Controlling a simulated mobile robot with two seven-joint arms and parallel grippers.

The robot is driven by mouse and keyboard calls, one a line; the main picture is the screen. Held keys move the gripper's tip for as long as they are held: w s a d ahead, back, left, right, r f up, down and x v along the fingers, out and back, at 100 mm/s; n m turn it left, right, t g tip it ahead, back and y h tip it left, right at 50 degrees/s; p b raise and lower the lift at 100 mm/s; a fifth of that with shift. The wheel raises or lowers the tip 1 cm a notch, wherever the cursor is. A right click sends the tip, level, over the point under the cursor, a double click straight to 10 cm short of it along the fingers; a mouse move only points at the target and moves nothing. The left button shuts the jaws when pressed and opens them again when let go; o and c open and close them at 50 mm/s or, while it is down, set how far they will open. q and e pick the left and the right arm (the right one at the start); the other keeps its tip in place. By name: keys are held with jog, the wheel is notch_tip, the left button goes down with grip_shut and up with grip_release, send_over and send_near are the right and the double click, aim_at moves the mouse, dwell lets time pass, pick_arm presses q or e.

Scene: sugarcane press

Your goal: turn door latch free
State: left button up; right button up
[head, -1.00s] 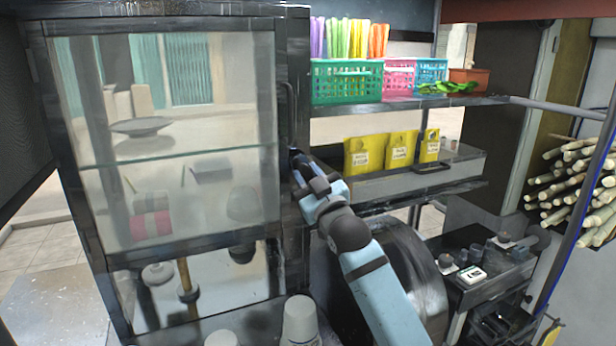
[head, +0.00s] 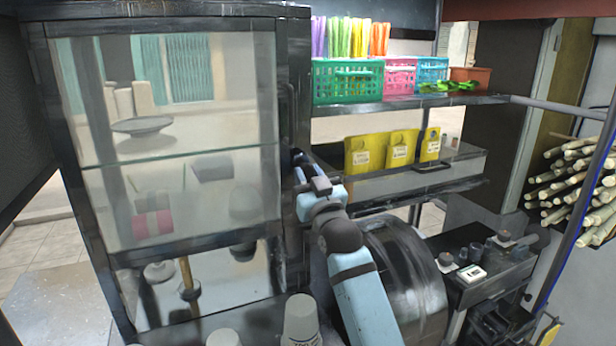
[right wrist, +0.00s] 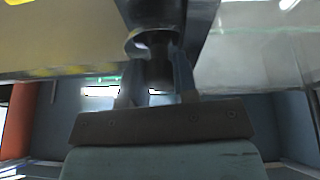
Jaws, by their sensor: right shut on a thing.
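The glass-fronted cabinet door (head: 180,160) has a black metal frame and stands at the left in the head view. My right gripper (head: 297,160) is at the right edge of this door, beside the dark vertical handle (head: 290,105). In the right wrist view my right gripper (right wrist: 155,78) is shut on a dark, rounded latch knob (right wrist: 157,62), with one finger on each side. In the head view the latch is mostly hidden behind the fingers, and its turn angle cannot be told. My left gripper is not in view.
Shelves right of the cabinet hold coloured baskets (head: 347,82) and yellow packets (head: 397,150). A dark drum (head: 415,280) stands close to my right forearm. Upturned cups (head: 300,318) are at the bottom. Sugarcane stalks (head: 575,185) lie at the far right.

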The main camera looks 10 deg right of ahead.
jog(key=o, duration=0.9)
jog(key=b+v, duration=0.2)
jog(key=v, duration=1.1)
jog(key=shift+s+d+f, duration=0.1)
jog(key=shift+s, duration=0.25)
